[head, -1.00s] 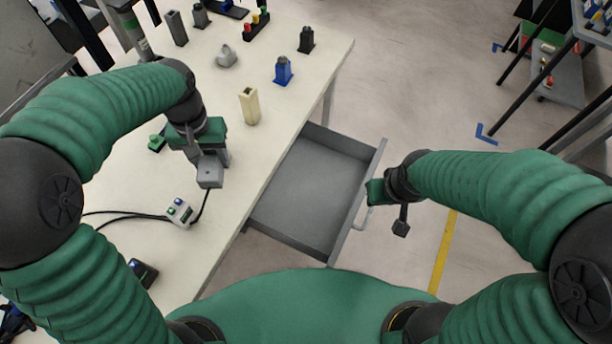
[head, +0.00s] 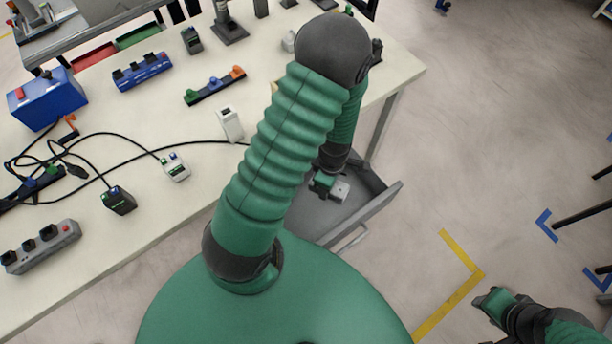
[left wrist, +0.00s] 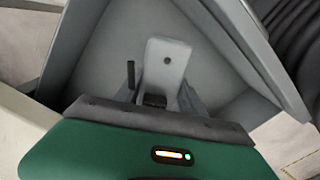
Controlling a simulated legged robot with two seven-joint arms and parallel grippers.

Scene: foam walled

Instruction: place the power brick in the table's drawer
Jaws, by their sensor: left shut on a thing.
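The power brick, a light grey block (head: 341,191), is in my left gripper (head: 328,184), over the open grey drawer (head: 365,215). In the left wrist view, the pale brick (left wrist: 166,62) extends out from between the fingers (left wrist: 154,98), with the drawer's walls (left wrist: 72,50) around it. I cannot tell whether it touches the drawer floor. My left arm covers part of the drawer and the table's edge. My right gripper (head: 486,303) is at the lower right, away from the drawer; its jaw gap is not clear.
The pale table (head: 150,215) carries a black cable leading to a small white box (head: 175,168) and on behind my left arm. A white block (head: 230,123), blue power box (head: 47,98) and several strips stand there.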

